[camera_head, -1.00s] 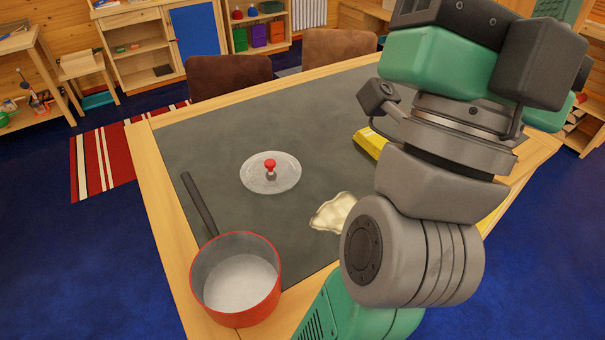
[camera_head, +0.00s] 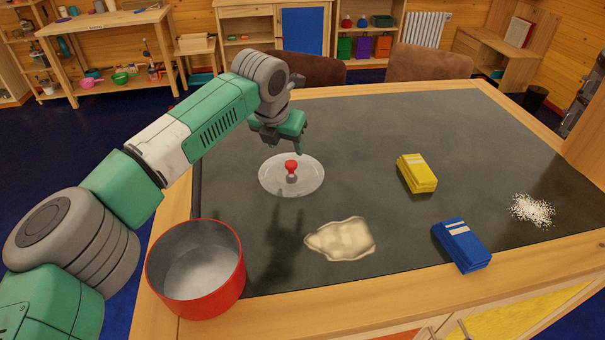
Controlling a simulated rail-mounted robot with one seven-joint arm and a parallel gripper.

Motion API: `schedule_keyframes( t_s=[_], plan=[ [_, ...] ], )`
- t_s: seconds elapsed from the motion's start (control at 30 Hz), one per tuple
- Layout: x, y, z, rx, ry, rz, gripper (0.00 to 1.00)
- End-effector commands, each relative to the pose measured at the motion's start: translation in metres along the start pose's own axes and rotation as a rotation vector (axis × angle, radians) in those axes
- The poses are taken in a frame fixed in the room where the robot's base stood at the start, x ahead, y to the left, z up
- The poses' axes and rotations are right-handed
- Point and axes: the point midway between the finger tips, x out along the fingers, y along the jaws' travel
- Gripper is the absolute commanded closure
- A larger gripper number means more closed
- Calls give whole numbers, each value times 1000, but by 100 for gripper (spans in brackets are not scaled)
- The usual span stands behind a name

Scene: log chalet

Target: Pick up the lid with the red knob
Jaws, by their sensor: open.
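The lid (camera_head: 309,182) is a round, pale, see-through disc with a red knob (camera_head: 291,165) at its centre. It lies flat on the dark table top (camera_head: 370,125). My gripper (camera_head: 298,149) is above and just behind the lid in the picture, pointing down and apart from the knob. It is open with nothing seen in it; the arm's wrist partly hides the jaws. The red pot (camera_head: 236,285) stands uncovered at the table's front left, and its inside looks pale and empty.
A cream-coloured spill (camera_head: 341,239) lies in front of the lid. A yellow packet (camera_head: 416,173), a blue packet (camera_head: 462,246) and white grains (camera_head: 532,210) lie to the right. Two brown chairs (camera_head: 430,62) stand behind the table. The table's middle back is clear.

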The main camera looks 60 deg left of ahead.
Motion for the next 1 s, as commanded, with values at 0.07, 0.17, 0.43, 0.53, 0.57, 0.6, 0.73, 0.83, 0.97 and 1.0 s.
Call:
schedule_keyframes(
  t_s=[0.07,0.17,0.43,0.53,0.57,0.6,0.73,0.83,0.97,1.0],
  plan=[
    [6,-1,0,-1,2,-3,47],
    [19,-3,0,0,2,-6,47],
    [46,-2,-6,0,3,-9,47],
    [64,-2,-7,0,1,-8,47],
    [68,-2,-7,0,0,-8,47],
    [73,-2,-8,1,0,-8,47],
    [78,-1,-8,1,-2,-7,47],
    [78,-1,-8,2,-3,-7,47],
    [78,-1,-8,2,-2,-7,65],
    [78,-1,-8,2,-2,-7,72]
  ],
)
